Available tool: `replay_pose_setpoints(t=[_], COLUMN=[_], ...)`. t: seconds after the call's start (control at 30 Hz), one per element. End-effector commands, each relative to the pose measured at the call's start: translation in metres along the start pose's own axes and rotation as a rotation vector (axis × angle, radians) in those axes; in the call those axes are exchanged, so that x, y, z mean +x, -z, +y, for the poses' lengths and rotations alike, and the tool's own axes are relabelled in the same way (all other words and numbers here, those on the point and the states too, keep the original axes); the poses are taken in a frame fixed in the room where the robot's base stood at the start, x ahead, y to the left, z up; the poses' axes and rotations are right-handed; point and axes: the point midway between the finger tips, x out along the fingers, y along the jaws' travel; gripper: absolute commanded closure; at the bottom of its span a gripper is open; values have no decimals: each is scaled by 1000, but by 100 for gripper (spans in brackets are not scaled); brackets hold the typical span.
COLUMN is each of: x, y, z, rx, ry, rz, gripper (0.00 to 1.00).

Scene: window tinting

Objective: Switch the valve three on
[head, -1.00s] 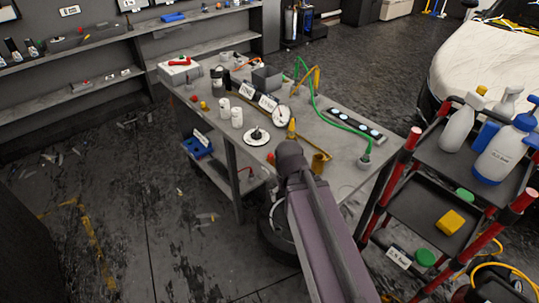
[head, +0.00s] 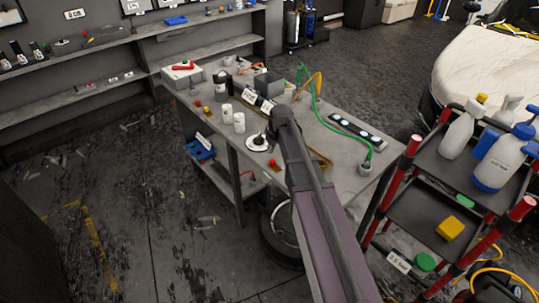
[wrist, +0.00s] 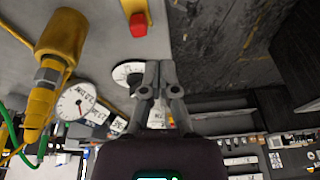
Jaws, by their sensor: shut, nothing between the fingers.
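A black knob on a white round dial plate (head: 257,143) sits near the front edge of the grey workbench. I cannot read a number marking it as valve three. In the wrist view the dial plate (wrist: 120,74) is just left of my gripper (wrist: 158,68), which partly covers it. My gripper is shut and empty; whether it touches the knob I cannot tell. A white gauge (wrist: 75,102) and a yellow pipe fitting (wrist: 60,45) stand left of it. A red button (wrist: 138,25) on a yellow base lies beyond the fingertips.
Two white cans (head: 239,122) stand left of the dial on the workbench (head: 315,125). A green hose (head: 318,108) and a black strip with round lights (head: 355,128) lie to the right. A cart with spray bottles (head: 492,160) stands at the right. The floor at left is mostly open.

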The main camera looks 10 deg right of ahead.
Motion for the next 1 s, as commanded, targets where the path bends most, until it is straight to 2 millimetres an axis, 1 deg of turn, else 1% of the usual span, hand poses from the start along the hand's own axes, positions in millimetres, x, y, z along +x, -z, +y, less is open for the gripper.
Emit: replay_pose_setpoints(t=[0.03,0.1,0.2,0.3,0.43,0.77,1.0], x=[1,2,3,4,4,4,11], y=[18,32,45,53,56,55,55], z=[8,14,20,23,24,24,24], rx=[-21,-49,-79,-96,-105,-104,-104], ry=[0,1,1,1,0,0,0], rz=[15,33,53,65,70,70,70], gripper=[100,100,100,100,100,100,100])
